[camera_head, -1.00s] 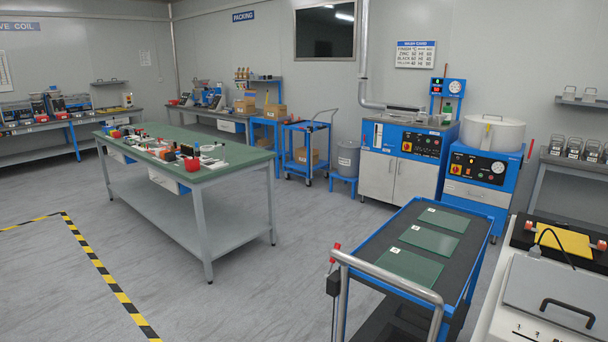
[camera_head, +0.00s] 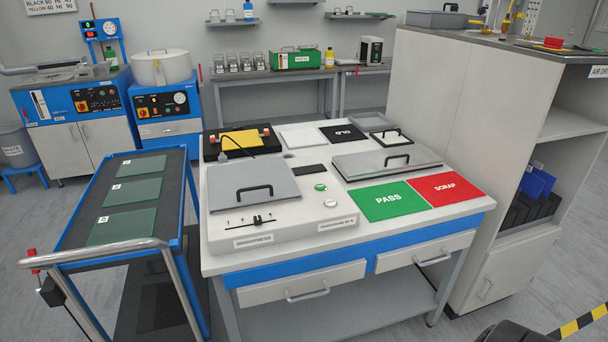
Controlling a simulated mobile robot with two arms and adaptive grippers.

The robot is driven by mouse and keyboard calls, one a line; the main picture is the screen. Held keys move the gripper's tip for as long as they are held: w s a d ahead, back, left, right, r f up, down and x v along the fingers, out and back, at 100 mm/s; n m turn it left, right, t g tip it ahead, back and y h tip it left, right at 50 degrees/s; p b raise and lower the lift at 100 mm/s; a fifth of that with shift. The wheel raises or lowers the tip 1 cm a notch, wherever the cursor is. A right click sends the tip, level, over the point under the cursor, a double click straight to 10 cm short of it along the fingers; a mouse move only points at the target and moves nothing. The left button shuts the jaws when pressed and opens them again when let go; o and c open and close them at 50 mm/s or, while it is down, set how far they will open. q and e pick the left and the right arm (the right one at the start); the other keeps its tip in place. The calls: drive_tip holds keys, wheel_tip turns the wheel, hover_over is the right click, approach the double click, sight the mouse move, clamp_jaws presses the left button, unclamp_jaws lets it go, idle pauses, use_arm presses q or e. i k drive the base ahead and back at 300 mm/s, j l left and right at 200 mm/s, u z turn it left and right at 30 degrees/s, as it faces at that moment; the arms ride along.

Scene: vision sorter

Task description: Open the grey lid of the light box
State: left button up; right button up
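On the white workbench (camera_head: 400,222) a white box (camera_head: 290,216) has a closed grey lid (camera_head: 252,188) with a black bar handle. A slider, a green button and small labels I cannot read for certain are on its front. To its right a second flat grey lid (camera_head: 372,166) with a black handle lies closed, behind the green PASS mat (camera_head: 388,207). I cannot tell from the labels which one is the light box. Neither of my grippers shows. A dark rounded shape at the bottom right edge is too cut off to identify.
A red SCRAP mat (camera_head: 447,190) lies beside PASS. A blue cart (camera_head: 81,205) with several dark green plates stands close on the bench's left. A tall grey cabinet (camera_head: 478,110) stands on the right. A yellow pad (camera_head: 240,140) and a black mat (camera_head: 343,133) lie behind the lids.

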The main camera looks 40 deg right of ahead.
sight(231, 185)
drive_tip(key=z, duration=0.9)
